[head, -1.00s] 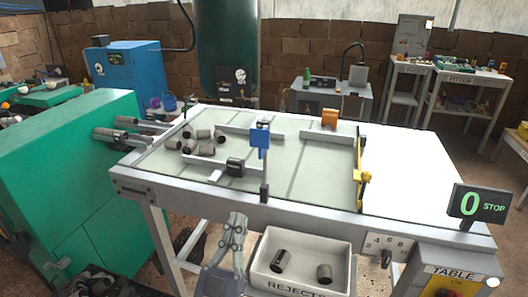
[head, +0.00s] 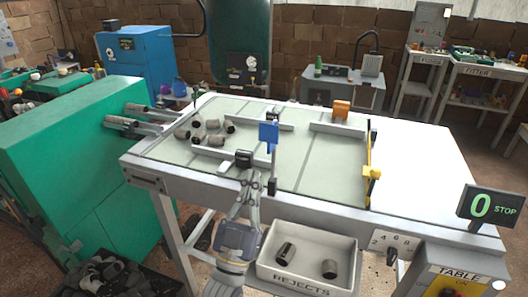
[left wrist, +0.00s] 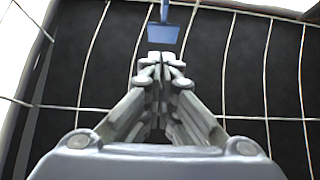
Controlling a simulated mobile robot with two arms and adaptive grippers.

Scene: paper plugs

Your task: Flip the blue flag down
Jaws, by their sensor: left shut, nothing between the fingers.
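The blue flag (head: 269,134) stands up on a dark post (head: 271,176) at the near edge of the table (head: 330,207). In the left wrist view the blue flag (left wrist: 163,33) shows just beyond the fingertips. My left gripper (head: 252,172) is shut and empty, just left of the post and below the flag. Its shut fingers fill the middle of the left wrist view (left wrist: 160,60). I cannot tell whether it touches the post. My right gripper is not in view.
Several grey plugs (head: 198,122) lie on the table's left part. A rejects bin (head: 316,246) with two plugs hangs below the near edge. A display (head: 480,205) reads "0 STOP".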

